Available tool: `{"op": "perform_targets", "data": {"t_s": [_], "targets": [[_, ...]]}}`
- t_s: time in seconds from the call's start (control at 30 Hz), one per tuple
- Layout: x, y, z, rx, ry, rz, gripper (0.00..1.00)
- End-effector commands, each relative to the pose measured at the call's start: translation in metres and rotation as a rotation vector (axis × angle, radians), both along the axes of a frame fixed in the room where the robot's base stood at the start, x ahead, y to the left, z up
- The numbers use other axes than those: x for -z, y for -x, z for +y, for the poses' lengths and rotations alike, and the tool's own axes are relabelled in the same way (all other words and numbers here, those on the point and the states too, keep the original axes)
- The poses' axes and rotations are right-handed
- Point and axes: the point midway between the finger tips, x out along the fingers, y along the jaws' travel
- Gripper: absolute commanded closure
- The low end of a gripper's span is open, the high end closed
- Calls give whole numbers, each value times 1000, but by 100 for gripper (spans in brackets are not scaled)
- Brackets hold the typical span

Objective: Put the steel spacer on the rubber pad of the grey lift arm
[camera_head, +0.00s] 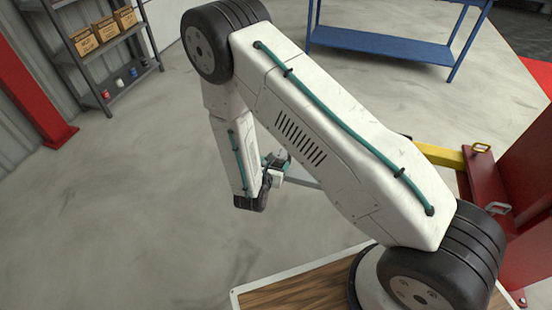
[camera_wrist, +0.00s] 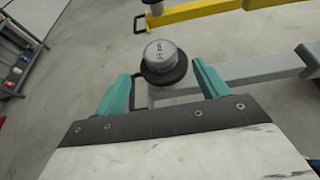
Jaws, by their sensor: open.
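The steel spacer (camera_wrist: 160,53), a short grey cylinder with dark marks on top, shows between my fingertips in the wrist view. It appears to sit upright on the round black rubber pad (camera_wrist: 168,77) at the end of the grey lift arm (camera_wrist: 222,75). My gripper (camera_wrist: 162,72) is open, with one teal finger on each side of the spacer and pad; I see gaps on both sides. In the head view my gripper (camera_head: 276,162) is small beyond my arm, and the grey lift arm (camera_head: 304,181) is partly hidden by my arm. The spacer is not clear there.
A yellow lift arm (camera_wrist: 195,12) with its own pad lies beyond the spacer. A red lift post (camera_head: 515,185) stands at the right. A blue bench (camera_head: 380,45) and a shelf with boxes (camera_head: 95,60) stand behind. The floor at left is clear.

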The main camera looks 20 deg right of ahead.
Motion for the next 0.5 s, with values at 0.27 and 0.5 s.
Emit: {"op": "perform_targets", "data": {"t_s": [0.27,0.5], "targets": [[-17,33,25,-3,1,1,27],[-21,39,29,2,-1,-2,27]]}}
